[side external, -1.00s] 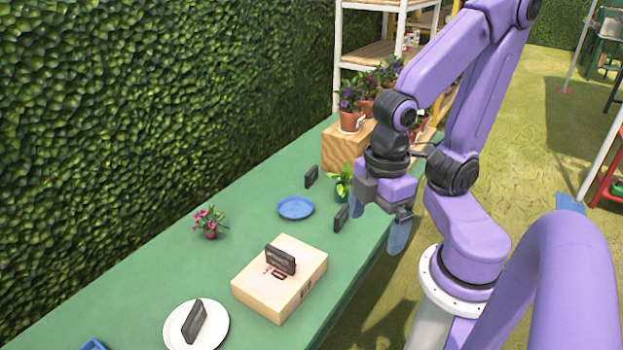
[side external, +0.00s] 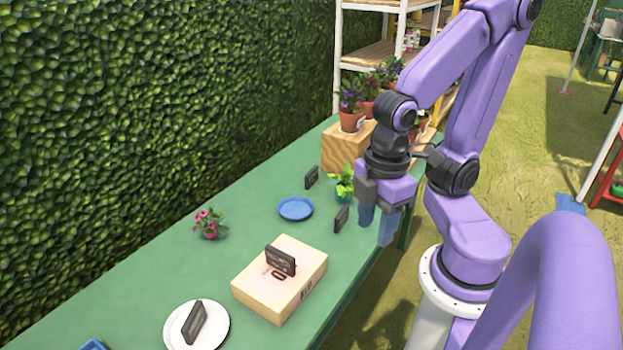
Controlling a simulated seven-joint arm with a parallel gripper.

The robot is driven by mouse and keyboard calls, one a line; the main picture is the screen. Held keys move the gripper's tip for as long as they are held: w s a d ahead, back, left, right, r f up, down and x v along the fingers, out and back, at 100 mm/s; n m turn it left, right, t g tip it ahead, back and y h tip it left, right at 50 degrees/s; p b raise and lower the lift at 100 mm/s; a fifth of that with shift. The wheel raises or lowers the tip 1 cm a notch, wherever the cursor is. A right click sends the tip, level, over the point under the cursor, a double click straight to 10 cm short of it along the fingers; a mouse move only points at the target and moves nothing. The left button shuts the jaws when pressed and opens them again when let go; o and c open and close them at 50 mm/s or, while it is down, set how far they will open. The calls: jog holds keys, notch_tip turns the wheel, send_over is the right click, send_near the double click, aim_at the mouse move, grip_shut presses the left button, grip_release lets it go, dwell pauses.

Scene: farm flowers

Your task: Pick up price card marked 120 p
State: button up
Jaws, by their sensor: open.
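Several small dark price cards stand on the green table (side external: 185,268), and their markings are too small to read, so I cannot tell which is 120 p. One card (side external: 341,218) stands near the table's right edge. Another card (side external: 311,177) stands farther back, near the wooden crate. A third card (side external: 281,260) is on the cardboard box (side external: 262,296), and one more card (side external: 195,323) is on the white plate (side external: 222,334). My gripper (side external: 376,228) is open with fingers pointing down, just right of the card near the edge. I see nothing between its fingers.
A blue plate (side external: 295,208), a small green-leaved plant (side external: 344,184) and a pink-flowered plant (side external: 210,222) stand on the table. Potted flowers sit on a wooden crate (side external: 343,151) at the back. A leafy hedge (side external: 150,110) borders the left side.

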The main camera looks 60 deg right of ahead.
jog(key=w+d+f+n+t+h, duration=0.1)
jog(key=w+d+f+h, duration=0.15)
jog(key=w, duration=0.65)
jog(key=w+d+f+h, duration=0.1)
jog(key=w+f+h, duration=0.15)
jog(key=w, duration=0.55)
jog(key=w+d+f+n+t+h, duration=0.1)
jog(key=w+d+h, duration=0.15)
jog(key=w, duration=0.65)
jog(key=n+h, duration=0.4)
jog(key=h, duration=0.2)
send_near(306, 178)
jog(key=shift+n+g, duration=0.3)
jog(key=shift+g, duration=0.1)
jog(key=x, duration=0.5)
jog(key=shift+w+d, duration=0.2)
jog(key=shift+d, duration=0.1)
jog(key=shift+h, duration=0.25)
jog(key=shift+x, duration=3.1)
jog(key=shift+f, duration=0.2)
grip_shut()
